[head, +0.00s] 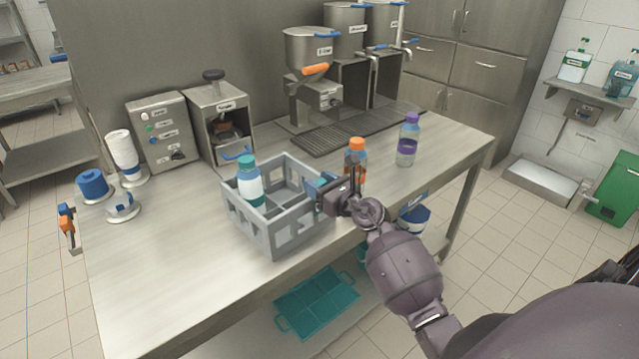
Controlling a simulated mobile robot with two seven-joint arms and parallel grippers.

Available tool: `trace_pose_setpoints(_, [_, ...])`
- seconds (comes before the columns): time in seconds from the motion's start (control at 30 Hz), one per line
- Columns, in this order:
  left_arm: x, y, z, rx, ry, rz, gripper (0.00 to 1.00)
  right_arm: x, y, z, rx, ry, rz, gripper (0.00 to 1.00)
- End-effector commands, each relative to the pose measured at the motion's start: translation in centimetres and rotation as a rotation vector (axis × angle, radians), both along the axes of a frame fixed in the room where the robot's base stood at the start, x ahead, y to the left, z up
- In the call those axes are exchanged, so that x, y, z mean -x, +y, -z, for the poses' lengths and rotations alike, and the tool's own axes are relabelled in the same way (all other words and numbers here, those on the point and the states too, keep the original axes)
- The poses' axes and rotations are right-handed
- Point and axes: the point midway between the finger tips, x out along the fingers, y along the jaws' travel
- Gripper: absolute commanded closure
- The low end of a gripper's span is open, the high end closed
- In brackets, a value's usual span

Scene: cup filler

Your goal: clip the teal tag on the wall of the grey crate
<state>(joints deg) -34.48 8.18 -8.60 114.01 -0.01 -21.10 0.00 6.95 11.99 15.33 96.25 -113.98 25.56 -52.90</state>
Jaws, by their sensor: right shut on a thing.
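The grey crate (283,240) stands on the steel table near its front edge, with divided compartments inside. A bottle with a teal cap and teal band (249,183) stands upright in its left part. My right gripper (326,192) is at the crate's right wall, shut on the teal tag (326,178). Only a small teal-blue piece of the tag shows; the gripper hides the rest. I cannot tell whether the tag touches the wall. My left gripper is not in view.
An orange-capped bottle (356,160) stands just behind my right gripper, and a purple-capped bottle (407,140) stands farther right. Dispensers (312,75) and a drip tray (335,138) line the back. Orange and blue clips (67,228) hang at the left table edge. The front left tabletop is clear.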

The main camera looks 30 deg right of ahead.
Motion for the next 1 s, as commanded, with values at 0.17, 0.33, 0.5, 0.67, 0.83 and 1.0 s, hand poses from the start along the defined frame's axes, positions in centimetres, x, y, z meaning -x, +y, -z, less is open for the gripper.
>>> trace_pose_setpoints(0.17, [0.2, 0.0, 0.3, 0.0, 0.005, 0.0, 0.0, 0.0, 0.0, 0.3, 0.001, 0.001, 0.0, 0.74])
trace_pose_setpoints(0.33, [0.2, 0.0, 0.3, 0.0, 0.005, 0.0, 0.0, 0.0, 0.0, 0.4, 0.0, 0.0, 0.001, 0.44])
trace_pose_setpoints(0.5, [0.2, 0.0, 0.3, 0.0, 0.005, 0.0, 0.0, 0.0, 0.0, 0.3, 0.0, 0.0, 0.0, 0.22])
trace_pose_setpoints(0.67, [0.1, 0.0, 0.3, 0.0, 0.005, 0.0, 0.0, 0.0, 0.0, 0.3, 0.0, 0.0, 0.0, 0.22])
trace_pose_setpoints(0.83, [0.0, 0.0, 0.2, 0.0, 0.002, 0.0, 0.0, 0.4, -0.1, 0.4, 0.0, 0.001, 0.001, 0.22])
trace_pose_setpoints(1.0, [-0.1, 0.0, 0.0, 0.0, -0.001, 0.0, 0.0, 2.2, -0.4, 0.4, 0.001, 0.001, 0.001, 0.22])
